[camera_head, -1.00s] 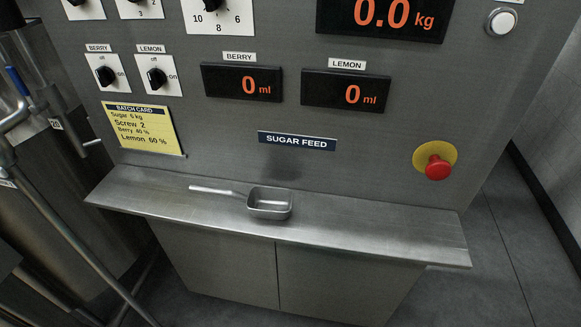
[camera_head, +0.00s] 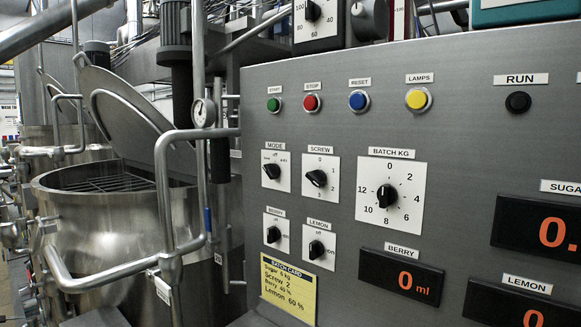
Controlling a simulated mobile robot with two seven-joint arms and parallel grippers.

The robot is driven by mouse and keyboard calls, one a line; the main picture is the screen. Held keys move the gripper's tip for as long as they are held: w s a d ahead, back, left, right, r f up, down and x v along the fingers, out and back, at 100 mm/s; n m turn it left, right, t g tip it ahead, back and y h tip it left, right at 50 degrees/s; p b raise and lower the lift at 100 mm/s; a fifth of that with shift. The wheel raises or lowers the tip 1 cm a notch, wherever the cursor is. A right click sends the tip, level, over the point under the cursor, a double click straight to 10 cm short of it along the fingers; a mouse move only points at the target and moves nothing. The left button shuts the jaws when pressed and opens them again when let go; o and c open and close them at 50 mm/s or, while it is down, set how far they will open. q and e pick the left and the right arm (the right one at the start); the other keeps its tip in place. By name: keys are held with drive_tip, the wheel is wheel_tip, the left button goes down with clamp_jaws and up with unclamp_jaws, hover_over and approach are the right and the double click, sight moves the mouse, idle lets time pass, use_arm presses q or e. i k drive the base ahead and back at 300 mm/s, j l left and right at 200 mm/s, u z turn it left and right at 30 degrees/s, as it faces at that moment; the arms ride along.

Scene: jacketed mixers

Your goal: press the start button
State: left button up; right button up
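The start button (camera_head: 273,105) is a small green round button under a START label, at the upper left of the grey control panel (camera_head: 460,120). To its right in the same row are the red stop button (camera_head: 311,103), the blue reset button (camera_head: 358,100) and the yellow lamps button (camera_head: 418,99). Nothing covers the start button. Neither of my grippers is in view.
Below the buttons are the mode (camera_head: 271,171), screw (camera_head: 317,178) and batch kg (camera_head: 387,198) knobs. A dark RUN lamp (camera_head: 517,102) is at right. Left of the panel stand a steel vessel (camera_head: 110,215) with raised lid and bent pipe rails (camera_head: 165,170).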

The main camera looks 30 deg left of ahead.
sight(272, 103)
drive_tip(key=u, duration=1.15)
